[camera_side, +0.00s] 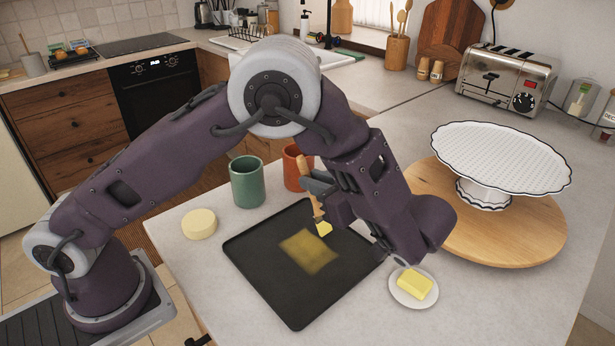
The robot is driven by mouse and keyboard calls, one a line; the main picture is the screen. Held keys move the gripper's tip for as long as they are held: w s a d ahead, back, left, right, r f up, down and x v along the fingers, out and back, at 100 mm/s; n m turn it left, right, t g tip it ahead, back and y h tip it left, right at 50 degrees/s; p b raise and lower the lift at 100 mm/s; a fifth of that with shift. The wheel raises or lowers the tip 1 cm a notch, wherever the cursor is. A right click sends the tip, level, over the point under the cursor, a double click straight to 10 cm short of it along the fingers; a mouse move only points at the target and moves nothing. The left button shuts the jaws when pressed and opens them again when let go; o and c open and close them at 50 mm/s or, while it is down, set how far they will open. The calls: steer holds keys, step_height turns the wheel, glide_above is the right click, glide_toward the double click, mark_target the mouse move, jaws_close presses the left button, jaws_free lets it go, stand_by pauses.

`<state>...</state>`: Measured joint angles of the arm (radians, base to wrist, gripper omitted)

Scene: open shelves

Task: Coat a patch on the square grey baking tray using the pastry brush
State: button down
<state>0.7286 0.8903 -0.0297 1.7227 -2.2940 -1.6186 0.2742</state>
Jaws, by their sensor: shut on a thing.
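My gripper (318,190) is shut on the wooden handle of the pastry brush (308,180), above the back right part of the baking tray. The brush is tilted, with its yellow bristle end (323,228) low over the tray. I cannot tell whether the bristles touch it. The square, dark grey baking tray (295,300) lies flat on the worktop. A yellowish, smeared patch (309,252) shows near its middle, just left of and in front of the bristles. My forearm covers part of the tray's right side.
A small plate (397,297) with a butter block (414,284) stands right of the tray. A green cup (247,183) and an orange cup (296,168) stand behind it, a pale round item (199,224) at left. A white cake stand (485,195) rests on a wooden board (500,245).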

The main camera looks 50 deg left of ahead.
steer(key=d, duration=0.7)
step_height(320, 180, up, 8)
steer(key=shift+d+f, duration=0.2)
steer(key=shift+f, duration=0.05)
stand_by(0.5)
stand_by(1.1)
steer(key=s+a+r+m, duration=0.1)
steer(key=s+a+r, duration=0.3)
steer(key=s+a, duration=0.6)
steer(key=shift+w+a+f, duration=0.25)
steer(key=shift+a+f, duration=0.15)
steer(key=shift+f, duration=0.45)
steer(key=shift+w+a+f, duration=0.3)
steer(key=shift+a+f, duration=0.05)
steer(key=shift+f, duration=0.5)
steer(key=shift+w+a+f, duration=0.25)
steer(key=shift+a+f, duration=0.15)
steer(key=shift+f, duration=0.45)
